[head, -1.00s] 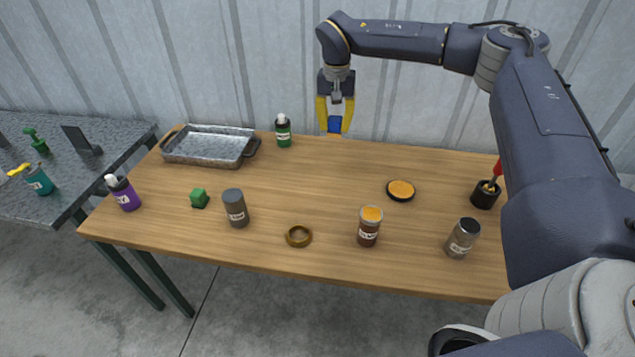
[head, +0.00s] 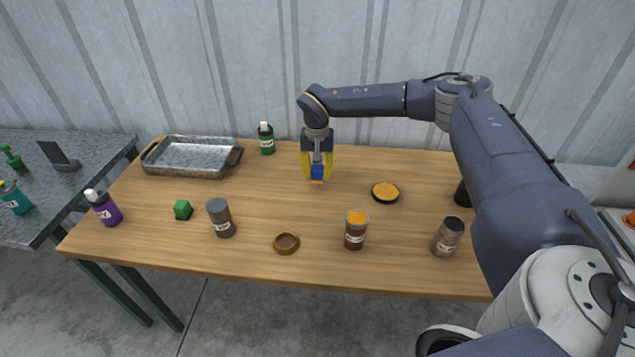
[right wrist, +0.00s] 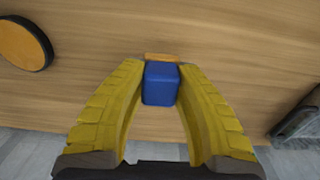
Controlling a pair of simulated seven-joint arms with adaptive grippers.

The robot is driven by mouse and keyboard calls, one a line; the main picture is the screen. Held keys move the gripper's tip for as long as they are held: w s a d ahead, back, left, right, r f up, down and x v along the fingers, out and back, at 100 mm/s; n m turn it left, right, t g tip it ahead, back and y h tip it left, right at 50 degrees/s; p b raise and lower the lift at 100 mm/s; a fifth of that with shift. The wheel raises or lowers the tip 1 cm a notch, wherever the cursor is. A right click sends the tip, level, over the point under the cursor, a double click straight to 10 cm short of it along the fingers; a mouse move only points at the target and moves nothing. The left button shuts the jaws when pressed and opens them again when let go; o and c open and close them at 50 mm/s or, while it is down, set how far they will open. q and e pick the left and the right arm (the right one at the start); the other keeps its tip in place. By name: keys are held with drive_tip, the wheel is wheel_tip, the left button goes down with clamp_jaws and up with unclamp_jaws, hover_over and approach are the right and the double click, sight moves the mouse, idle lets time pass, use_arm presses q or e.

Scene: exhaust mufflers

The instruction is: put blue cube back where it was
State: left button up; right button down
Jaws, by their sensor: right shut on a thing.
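My right gripper (head: 317,177) points down with its yellow fingers shut on the blue cube (head: 317,171), over the back middle of the wooden table (head: 265,190). The right wrist view shows the cube (right wrist: 160,84) between the two fingertips. A thin orange-tan strip (right wrist: 162,57) shows at the cube's far edge there; I cannot tell whether the cube touches it. Any gap between cube and table is hard to judge. My left gripper is out of view.
A metal tray (head: 190,139) and a green bottle (head: 266,138) stand at back left. An orange-topped disc (head: 385,191) lies right of the gripper. Table space around the gripper is clear.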

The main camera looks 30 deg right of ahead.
sight(317, 182)
drive_tip(key=shift+f, duration=2.1)
drive_tip(key=shift+f, duration=0.15)
drive_tip(key=c, duration=1.1)
unclamp_jaws()
wheel_tip(317, 182, up, 12)
drive_tip(key=shift+r, duration=0.15)
